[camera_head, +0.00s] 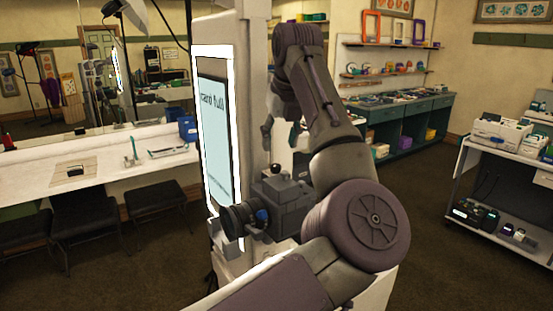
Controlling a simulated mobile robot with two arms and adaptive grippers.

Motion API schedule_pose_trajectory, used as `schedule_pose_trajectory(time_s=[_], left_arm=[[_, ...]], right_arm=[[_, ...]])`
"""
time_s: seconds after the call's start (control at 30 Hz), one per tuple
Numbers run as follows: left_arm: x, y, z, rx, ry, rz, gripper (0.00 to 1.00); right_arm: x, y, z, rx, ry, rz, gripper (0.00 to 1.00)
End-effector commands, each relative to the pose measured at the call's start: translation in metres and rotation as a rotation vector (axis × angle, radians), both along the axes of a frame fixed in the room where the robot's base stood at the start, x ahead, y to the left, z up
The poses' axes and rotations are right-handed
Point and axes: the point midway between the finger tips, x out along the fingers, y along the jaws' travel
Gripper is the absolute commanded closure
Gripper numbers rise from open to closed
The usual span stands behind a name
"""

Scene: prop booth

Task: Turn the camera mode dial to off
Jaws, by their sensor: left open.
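The dark grey camera (290,207) sits on a pale ledge of the white booth, its round lens (235,219) facing left. Small knobs show on its top, among them a dial-like one (276,169) and a dark ball-shaped one (301,171). A blue knob (262,215) is on its side near the lens. I cannot read any dial marking at this size. My left gripper (279,137) is open and points down above the camera, apart from it. My left forearm and elbow cover the area right of the camera. My right gripper is out of view.
The booth's tall lit screen (214,130) stands just left of the camera. A white counter (100,171) with dark stools is at the left. A teal cabinet (415,117) stands behind, and a white cart (500,155) with boxes at the right. Open floor lies between.

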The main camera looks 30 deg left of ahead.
Motion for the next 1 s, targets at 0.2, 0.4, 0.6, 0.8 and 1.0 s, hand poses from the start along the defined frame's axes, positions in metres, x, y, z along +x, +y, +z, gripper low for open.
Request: schedule_pose_trajectory(time_s=[0.2,0.4,0.6,0.8,1.0], left_arm=[[0.01,0.014,-0.039,0.0,0.003,0.001,0.49],[0.016,0.021,-0.061,0.002,0.001,0.002,0.49],[0.017,0.023,-0.069,0.002,-0.001,0.001,0.49],[0.017,0.023,-0.069,0.002,0.0,0.0,0.51],[0.017,0.023,-0.068,0.002,0.0,0.0,0.84]], right_arm=[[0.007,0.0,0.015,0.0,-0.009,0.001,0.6],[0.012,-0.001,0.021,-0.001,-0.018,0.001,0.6],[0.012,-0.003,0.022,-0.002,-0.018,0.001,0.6],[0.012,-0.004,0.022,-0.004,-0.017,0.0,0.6],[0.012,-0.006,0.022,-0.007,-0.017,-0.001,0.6]])
